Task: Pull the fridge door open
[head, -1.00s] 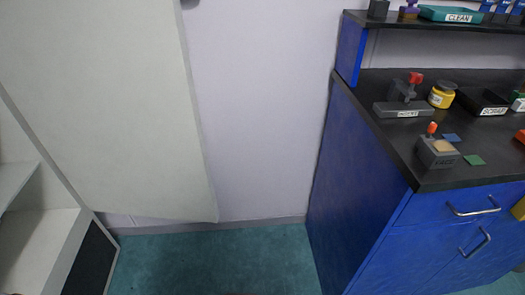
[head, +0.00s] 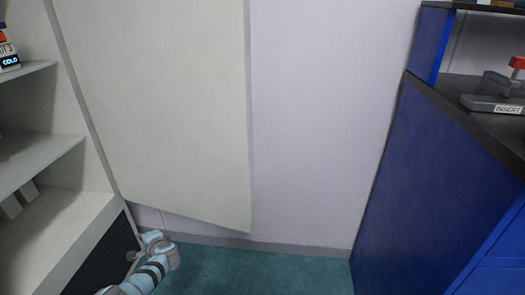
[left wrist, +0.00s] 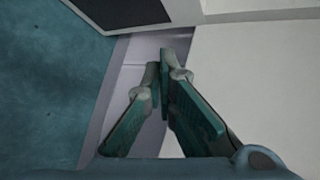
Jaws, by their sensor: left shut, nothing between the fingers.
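The fridge stands open at the left of the head view, its pale shelves (head: 30,165) exposed. Its door (head: 160,100) is a large pale panel swung out in front of the wall; no handle shows on it. The door also appears as a pale surface on the right of the left wrist view (left wrist: 255,75). Part of my left arm shows at the bottom left of the head view, low by the fridge base. My left gripper (left wrist: 159,68) is shut and empty, beside the door; I cannot tell if it touches it. My right gripper is out of view.
A blue cabinet (head: 425,190) with a dark top stands at the right, a grey fixture labelled INSERT (head: 492,103) on it. Teal floor (head: 260,272) is free between fridge and cabinet. A COLD-labelled item (head: 9,58) sits on the upper fridge shelf.

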